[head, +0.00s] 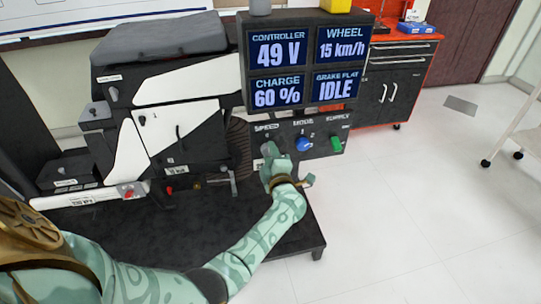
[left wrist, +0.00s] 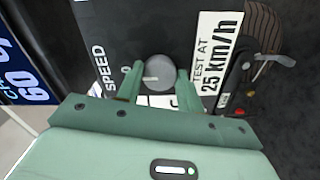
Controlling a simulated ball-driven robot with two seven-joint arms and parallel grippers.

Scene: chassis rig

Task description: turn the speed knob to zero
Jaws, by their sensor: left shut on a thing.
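The speed knob is a round grey knob (left wrist: 160,76) with a light pointer line, on a dark panel marked SPEED. My left gripper (left wrist: 158,88) is shut on this knob, with one green finger on either side of it. The pointer line points toward the side where a "0" is printed; its exact setting is hard to tell. The display (head: 305,62) reads WHEEL 15 km/h, CONTROLLER 49 V, CHARGE 60 % and brake flat IDLE. My right gripper is not in view.
A blue MODE knob (head: 303,144) and a green SUPPLY knob (head: 337,143) sit just right of the left gripper. A white label (left wrist: 215,65) reads TEST AT 25 km/h. The black-and-white chassis (head: 165,125) stands left on a dark platform (head: 285,240).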

